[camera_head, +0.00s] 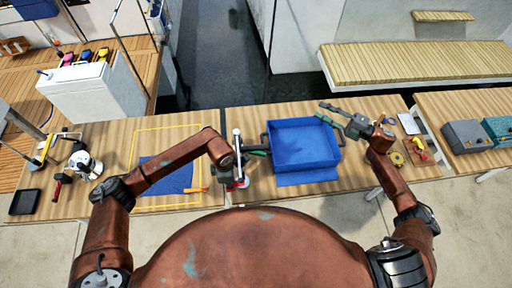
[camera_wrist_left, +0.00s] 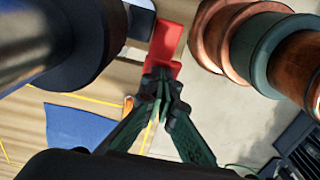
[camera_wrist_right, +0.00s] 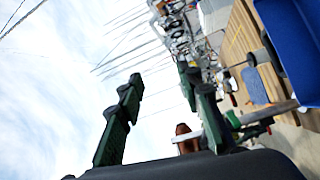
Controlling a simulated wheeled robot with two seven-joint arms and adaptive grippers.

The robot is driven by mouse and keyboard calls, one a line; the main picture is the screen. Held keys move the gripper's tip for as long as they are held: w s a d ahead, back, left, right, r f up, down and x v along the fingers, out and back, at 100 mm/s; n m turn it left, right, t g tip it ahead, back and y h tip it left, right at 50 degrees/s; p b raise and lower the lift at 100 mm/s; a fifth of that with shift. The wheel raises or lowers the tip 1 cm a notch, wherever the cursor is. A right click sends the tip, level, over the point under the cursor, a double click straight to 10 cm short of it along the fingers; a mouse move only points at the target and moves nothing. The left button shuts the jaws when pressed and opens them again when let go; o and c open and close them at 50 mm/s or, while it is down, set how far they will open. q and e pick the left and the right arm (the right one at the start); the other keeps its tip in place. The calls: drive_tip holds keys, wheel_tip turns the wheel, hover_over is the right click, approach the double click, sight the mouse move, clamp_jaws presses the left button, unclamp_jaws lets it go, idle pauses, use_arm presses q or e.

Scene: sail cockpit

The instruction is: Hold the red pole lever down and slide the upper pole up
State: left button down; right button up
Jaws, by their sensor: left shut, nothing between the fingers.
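A pale upright pole (camera_head: 237,143) stands at the middle of the workbench, left of the blue tray, with red parts (camera_head: 238,184) at its foot. My left gripper (camera_head: 243,172) is beside the pole, low over the bench. In the left wrist view its green fingers (camera_wrist_left: 161,78) are together, with nothing between them. Their tips are at a red piece (camera_wrist_left: 166,40), which looks like the lever; I cannot tell whether they touch it. My right gripper (camera_head: 321,110) is raised over the blue tray's right side. Its fingers (camera_wrist_right: 165,95) are spread and empty.
The blue tray (camera_head: 306,124) lies right of the pole. A blue mat (camera_head: 166,174) within a yellow outline is to the left. Small tools and a yellow roll (camera_head: 397,158) lie at the bench's right end. A black tray (camera_head: 25,202) is far left.

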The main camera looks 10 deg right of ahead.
drive_tip(key=s+a+n+g+y, duration=0.2)
drive_tip(key=s+a+g, duration=0.4)
drive_tip(key=a, duration=0.5)
drive_tip(key=g, duration=0.5)
approach(259, 148)
drive_tip(key=shift+y, duration=0.4)
drive_tip(key=a, duration=0.3)
drive_tip(key=a+f, duration=0.1)
drive_tip(key=a, duration=0.6)
drive_tip(key=shift+w+f, duration=0.2)
drive_tip(key=shift+f, duration=0.1)
drive_tip(key=shift+a, duration=0.5)
drive_tip(key=shift+c, duration=0.6)
clamp_jaws()
